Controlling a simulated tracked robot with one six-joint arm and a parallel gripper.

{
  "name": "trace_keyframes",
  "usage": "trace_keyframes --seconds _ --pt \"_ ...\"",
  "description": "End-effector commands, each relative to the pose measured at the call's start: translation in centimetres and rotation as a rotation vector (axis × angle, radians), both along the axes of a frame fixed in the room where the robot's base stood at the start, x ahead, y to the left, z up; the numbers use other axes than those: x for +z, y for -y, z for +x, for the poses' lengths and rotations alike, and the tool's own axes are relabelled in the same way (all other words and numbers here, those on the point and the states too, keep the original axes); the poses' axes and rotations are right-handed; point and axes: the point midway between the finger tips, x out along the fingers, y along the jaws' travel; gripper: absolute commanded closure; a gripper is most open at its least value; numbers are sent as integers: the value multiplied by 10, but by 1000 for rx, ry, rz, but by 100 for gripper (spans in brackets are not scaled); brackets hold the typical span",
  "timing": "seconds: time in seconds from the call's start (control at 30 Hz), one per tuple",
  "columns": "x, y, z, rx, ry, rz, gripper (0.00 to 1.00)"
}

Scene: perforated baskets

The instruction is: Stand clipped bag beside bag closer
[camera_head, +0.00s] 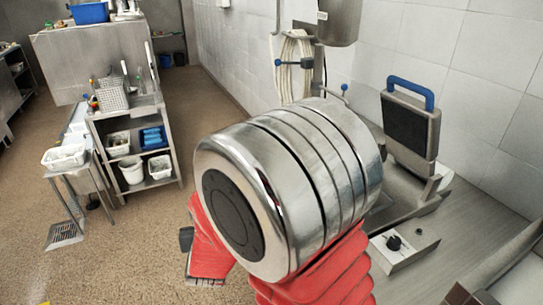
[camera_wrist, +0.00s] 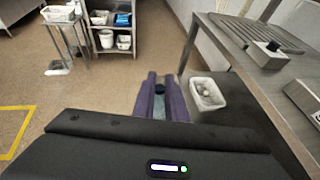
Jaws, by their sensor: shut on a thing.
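My gripper (camera_wrist: 160,82) shows in the wrist view with two purple fingers pointing forward over the floor. It is shut on a small bluish-grey thing (camera_wrist: 159,106) with a dark end; I cannot tell whether this is the clipped bag. In the head view my arm hides most of the gripper. A machine with a blue handle (camera_head: 408,90) and dark plate stands on the steel counter (camera_head: 462,225) at the right. A box with a black knob (camera_head: 404,247) sits at its front, and also shows in the wrist view (camera_wrist: 262,57). I cannot tell which is the bag closer.
A steel shelf unit (camera_head: 136,133) with baskets and a blue bin stands at the left. A small table (camera_head: 80,166) holds another white basket. The floor between is open.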

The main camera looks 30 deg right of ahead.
Motion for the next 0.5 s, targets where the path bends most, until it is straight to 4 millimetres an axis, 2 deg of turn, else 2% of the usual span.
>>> trace_keyframes --seconds 0.1,0.27,0.5 --pt "-19 0 -5 0 -6 -4 100" --pt "-39 0 -11 1 -5 -1 100" --pt "-45 -1 -13 4 0 1 100"
